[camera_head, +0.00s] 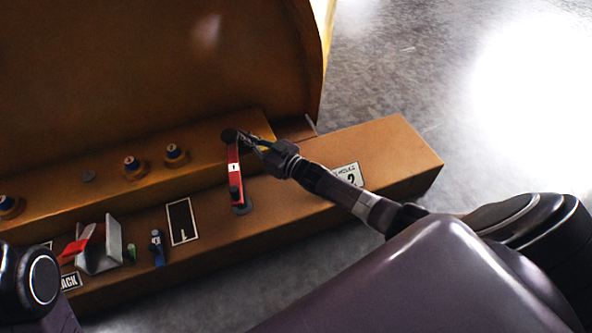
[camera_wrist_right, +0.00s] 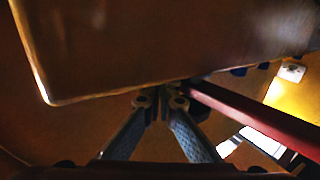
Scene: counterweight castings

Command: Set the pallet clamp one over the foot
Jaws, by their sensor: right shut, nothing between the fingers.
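In the head view a red clamp bar (camera_head: 234,158) with a white "1" label runs from a dark post on a round base (camera_head: 242,209) up to a dark round end (camera_head: 229,135). That end appears over the edge of the brown casting's foot (camera_head: 200,140); contact cannot be told. My right gripper (camera_head: 245,138) is shut and empty, its tips close beside that end. In the right wrist view the shut fingers (camera_wrist_right: 163,98) are just below a brown edge (camera_wrist_right: 120,95), and the red bar (camera_wrist_right: 250,115) runs off to the right. My left gripper is out of view.
Blue-topped fittings (camera_head: 131,163) stand along the foot. Grey floor is clear to the right.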

